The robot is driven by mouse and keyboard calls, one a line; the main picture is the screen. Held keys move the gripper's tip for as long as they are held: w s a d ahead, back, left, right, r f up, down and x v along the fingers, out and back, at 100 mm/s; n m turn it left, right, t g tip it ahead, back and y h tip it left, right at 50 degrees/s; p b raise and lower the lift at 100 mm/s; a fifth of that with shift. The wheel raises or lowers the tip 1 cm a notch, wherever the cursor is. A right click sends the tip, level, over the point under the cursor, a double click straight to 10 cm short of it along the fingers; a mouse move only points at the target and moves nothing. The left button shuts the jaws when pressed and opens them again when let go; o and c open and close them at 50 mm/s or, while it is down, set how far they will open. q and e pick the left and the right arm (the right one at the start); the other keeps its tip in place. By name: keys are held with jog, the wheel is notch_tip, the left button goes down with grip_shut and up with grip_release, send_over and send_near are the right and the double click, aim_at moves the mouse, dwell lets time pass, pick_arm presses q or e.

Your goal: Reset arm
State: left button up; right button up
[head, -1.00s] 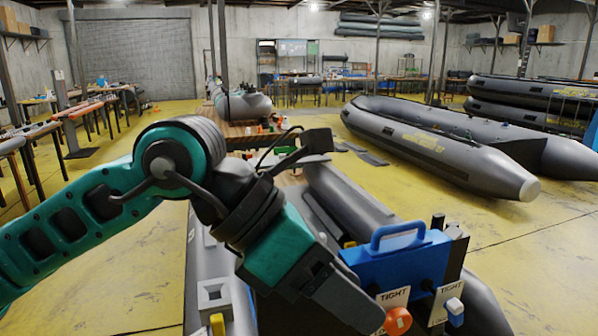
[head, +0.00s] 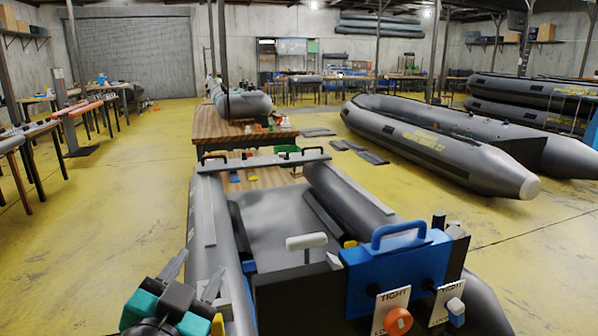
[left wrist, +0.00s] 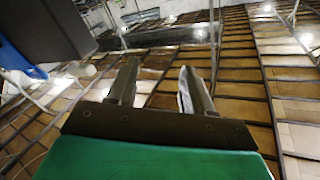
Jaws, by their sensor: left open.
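My left gripper (head: 193,272) is at the lower left of the head view, beside the grey inflatable boat (head: 218,215). Its two fingers point away from me and stand apart with nothing between them. In the left wrist view the fingers (left wrist: 155,88) are also spread and empty, against the ceiling. Most of my left arm is below the head view's edge. My right gripper does not show.
A blue box with a handle (head: 395,265) is on the boat's near end, with TIGHT signs, an orange knob (head: 398,321) and a blue-white knob (head: 455,308). A wooden table (head: 215,128) stands beyond. Another large boat (head: 440,150) lies right. Yellow floor (head: 110,230) at left is clear.

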pick_arm(q)
jog(key=s+a+f+n+g+y, duration=0.15)
jog(key=s+f+g, duration=0.25)
jog(key=f, duration=0.4)
jog(key=s+a+f+n+g+y, duration=0.1)
jog(key=s+a+f+n+g, duration=0.2)
jog(key=f, duration=0.5)
jog(key=s+a+f+g, duration=0.1)
jog(key=s+f+g, duration=0.3)
jog(key=s, duration=0.3)
jog(key=s+a+f+g, duration=0.1)
jog(key=s+f+g, duration=0.25)
jog(key=s, duration=0.35)
jog(key=w+d+t+h+p, duration=0.2)
jog(key=w+t+p, duration=0.4)
jog(key=p, duration=0.3)
jog(key=shift+w+d+m+t+p, duration=0.35)
jog(key=shift+d+t, duration=0.2)
jog(key=shift+d, duration=0.15)
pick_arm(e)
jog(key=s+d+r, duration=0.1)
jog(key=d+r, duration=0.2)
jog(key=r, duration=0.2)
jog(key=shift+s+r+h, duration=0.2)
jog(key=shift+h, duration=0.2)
